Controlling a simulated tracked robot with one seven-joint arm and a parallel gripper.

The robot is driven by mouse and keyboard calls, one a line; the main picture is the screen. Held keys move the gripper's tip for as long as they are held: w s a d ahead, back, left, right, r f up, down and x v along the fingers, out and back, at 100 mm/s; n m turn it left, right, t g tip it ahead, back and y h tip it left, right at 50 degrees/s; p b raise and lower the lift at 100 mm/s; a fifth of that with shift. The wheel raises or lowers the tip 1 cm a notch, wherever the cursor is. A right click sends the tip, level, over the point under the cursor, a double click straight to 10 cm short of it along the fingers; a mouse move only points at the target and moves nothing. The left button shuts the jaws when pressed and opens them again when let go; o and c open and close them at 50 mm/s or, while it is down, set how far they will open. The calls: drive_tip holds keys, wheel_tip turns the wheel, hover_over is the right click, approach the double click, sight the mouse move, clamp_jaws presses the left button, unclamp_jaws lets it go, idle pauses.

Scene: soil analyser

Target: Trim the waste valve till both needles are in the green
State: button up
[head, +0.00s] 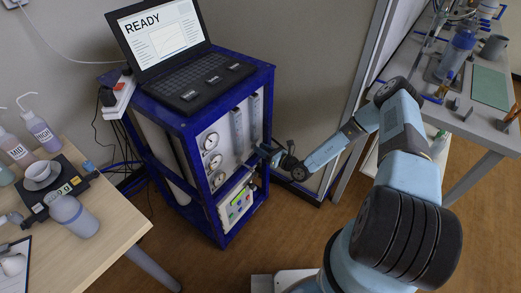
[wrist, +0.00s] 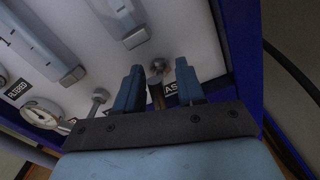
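The blue-framed analyser (head: 222,236) stands in the middle of the head view. My gripper (head: 268,154) is at the right part of its front panel. In the wrist view my gripper (wrist: 158,84) is open, with its two blue fingers either side of a small round metal knob (wrist: 158,64). I see a gap beside the knob and cannot tell whether either finger touches it. A label partly hidden behind the right finger shows "AS". Dial gauges (head: 210,141) sit on the panel's left; one gauge (wrist: 40,113) shows in the wrist view. Their needles are too small to read against any green.
A second knob (wrist: 97,98) stands left of my fingers, near a label reading about "FILTERED". Flow tubes (head: 237,125) rise above. A laptop (head: 180,65) reading "READY" sits on top. A table (head: 122,240) with bottles is left, a bench (head: 490,142) right.

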drive_tip(key=v, duration=1.3)
drive_tip(key=shift+s+d, duration=0.15)
drive_tip(key=shift+d, duration=0.1)
drive_tip(key=s+d+r+n+g+h, duration=0.1)
drive_tip(key=s+r+n+g+h, duration=0.15)
drive_tip(key=r+n+g, duration=1.05)
drive_tip(key=s+r+n+h, duration=0.1)
drive_tip(key=s+r+n, duration=0.4)
drive_tip(key=r, duration=1.6)
drive_tip(key=s+d+r+n+t+h, duration=0.2)
drive_tip(key=s+d+r+n+h, duration=0.1)
drive_tip(key=s+r, duration=0.3)
drive_tip(key=s+d+r+n+t+h, duration=0.2)
drive_tip(key=s+r, duration=0.4)
drive_tip(key=r, duration=0.5)
drive_tip(key=s+d+r+n+t+h, duration=0.3)
drive_tip(key=s+r+n+h, duration=0.2)
drive_tip(key=s+r+n, duration=0.1)
drive_tip(key=shift+s+d+r+t+h, duration=0.35)
drive_tip(key=shift+s+r, duration=0.1)
drive_tip(key=shift+r, duration=0.8)
